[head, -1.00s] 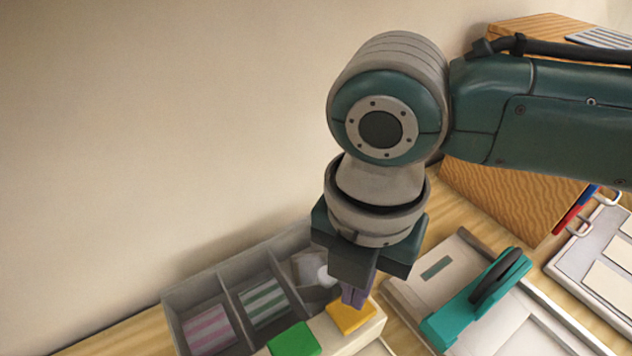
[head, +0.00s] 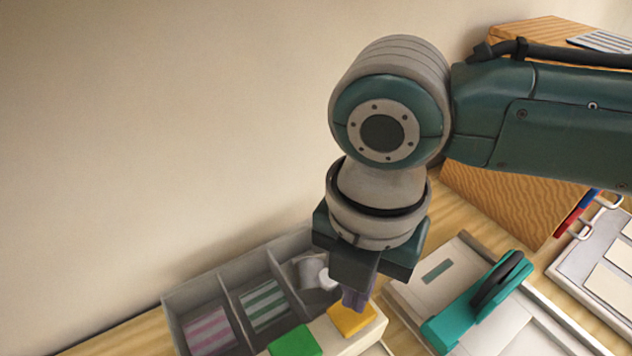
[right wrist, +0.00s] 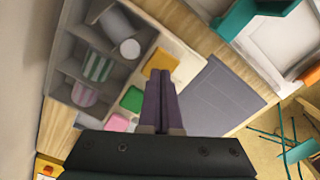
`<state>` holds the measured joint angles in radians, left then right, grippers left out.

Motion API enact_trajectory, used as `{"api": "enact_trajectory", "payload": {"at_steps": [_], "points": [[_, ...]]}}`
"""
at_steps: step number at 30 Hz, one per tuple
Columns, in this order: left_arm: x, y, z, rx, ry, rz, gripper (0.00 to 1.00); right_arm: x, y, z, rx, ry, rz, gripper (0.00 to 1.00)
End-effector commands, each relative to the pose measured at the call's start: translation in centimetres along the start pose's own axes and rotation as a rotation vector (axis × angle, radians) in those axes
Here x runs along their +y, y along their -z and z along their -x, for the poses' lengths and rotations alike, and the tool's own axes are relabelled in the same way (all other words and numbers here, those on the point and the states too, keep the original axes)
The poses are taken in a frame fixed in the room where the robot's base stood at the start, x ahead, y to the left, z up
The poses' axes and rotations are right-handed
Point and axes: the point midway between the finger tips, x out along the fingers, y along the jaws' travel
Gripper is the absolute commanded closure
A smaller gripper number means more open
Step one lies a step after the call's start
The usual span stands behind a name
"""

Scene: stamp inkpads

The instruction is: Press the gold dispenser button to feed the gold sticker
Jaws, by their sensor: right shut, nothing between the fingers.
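The gold button (head: 350,320) is a yellow-orange square on a cream dispenser strip (head: 336,342) at the bottom middle of the head view. The gold button also shows in the right wrist view (right wrist: 160,61), just past my fingertips. My right gripper (head: 355,305) is shut and empty, pointing down at the gold button's back edge. I cannot tell whether the fingertips touch it. The shut fingers also show in the right wrist view (right wrist: 160,74). A green button (head: 296,342) sits to the left, and a pink one (right wrist: 117,123) shows in the right wrist view. My left gripper is not in view.
A grey divided tray (head: 216,280) behind the strip holds pink-striped (head: 209,332) and green-striped (head: 264,303) pieces and a grey roll (head: 309,270). A teal-handled tool (head: 478,300) lies on a pale board to the right. A wooden box (head: 500,203) stands behind.

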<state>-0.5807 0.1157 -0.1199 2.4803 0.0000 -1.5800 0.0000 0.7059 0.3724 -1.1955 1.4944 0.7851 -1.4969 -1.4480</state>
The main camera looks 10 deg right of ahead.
Motion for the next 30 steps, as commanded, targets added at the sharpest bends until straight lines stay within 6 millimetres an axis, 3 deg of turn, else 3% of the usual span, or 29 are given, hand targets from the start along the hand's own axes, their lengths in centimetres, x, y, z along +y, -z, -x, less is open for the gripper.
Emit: {"api": "enact_trajectory", "payload": {"at_steps": [30], "points": [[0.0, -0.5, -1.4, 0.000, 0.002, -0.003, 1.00, 0.0, 0.0, -2.3, 0.000, 0.000, 0.001, 1.00]]}}
